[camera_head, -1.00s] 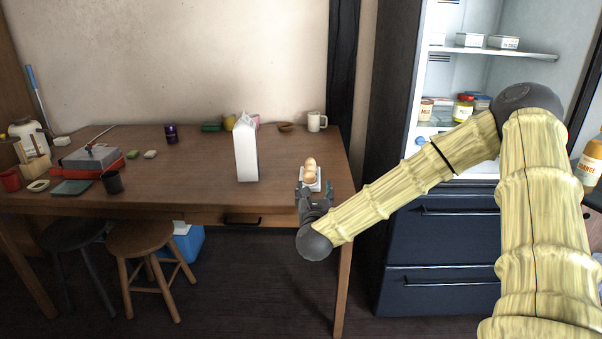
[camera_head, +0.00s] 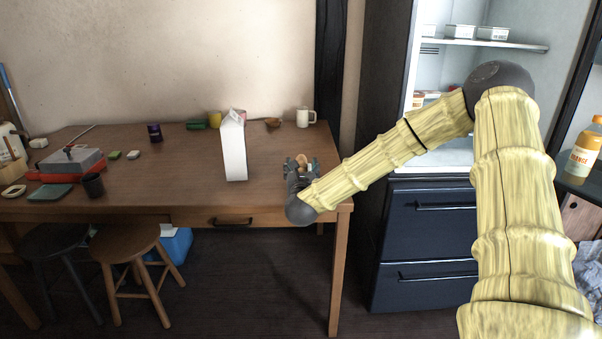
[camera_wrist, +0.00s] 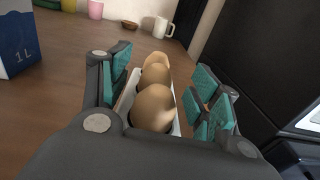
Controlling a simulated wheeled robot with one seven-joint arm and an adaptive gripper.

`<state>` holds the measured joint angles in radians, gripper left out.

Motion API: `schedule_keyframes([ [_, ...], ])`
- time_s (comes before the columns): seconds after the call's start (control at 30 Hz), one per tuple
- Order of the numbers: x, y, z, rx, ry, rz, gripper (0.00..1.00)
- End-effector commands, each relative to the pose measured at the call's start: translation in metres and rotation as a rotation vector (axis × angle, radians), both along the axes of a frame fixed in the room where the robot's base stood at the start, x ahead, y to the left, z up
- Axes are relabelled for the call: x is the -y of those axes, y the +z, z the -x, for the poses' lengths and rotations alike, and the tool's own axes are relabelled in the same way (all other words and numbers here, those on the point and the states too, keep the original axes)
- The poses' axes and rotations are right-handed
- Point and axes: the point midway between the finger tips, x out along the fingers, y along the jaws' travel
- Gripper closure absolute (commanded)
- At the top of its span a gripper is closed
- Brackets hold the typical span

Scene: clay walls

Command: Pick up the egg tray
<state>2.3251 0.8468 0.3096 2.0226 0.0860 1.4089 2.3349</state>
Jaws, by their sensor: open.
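The egg tray (camera_wrist: 177,127) is a small, narrow white tray with brown eggs (camera_wrist: 155,105) in a row. It lies on the wooden table near the right edge. In the wrist view my gripper (camera_wrist: 160,88) is open, with its teal-padded fingers on either side of the tray. The left finger looks very close to the tray; I cannot tell whether it touches. In the head view my gripper (camera_head: 301,163) is over the table's right end and hides most of the tray; only the eggs (camera_head: 301,165) show between the fingers.
A tall white carton (camera_head: 234,150) stands left of my gripper; its blue side (camera_wrist: 14,40) shows in the wrist view. A white mug (camera_head: 303,118) and a small brown bowl (camera_head: 273,122) are behind. The open fridge (camera_head: 430,240) stands to the right. The table's middle is clear.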

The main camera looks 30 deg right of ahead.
Motion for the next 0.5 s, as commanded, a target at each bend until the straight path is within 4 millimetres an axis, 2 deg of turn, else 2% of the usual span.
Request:
schedule_keyframes([
  [0.2, 0.013, 0.0, -0.022, 0.0, 0.001, 0.002, 0.38],
  [0.5, 0.015, 0.001, -0.026, -0.001, 0.002, 0.001, 0.38],
])
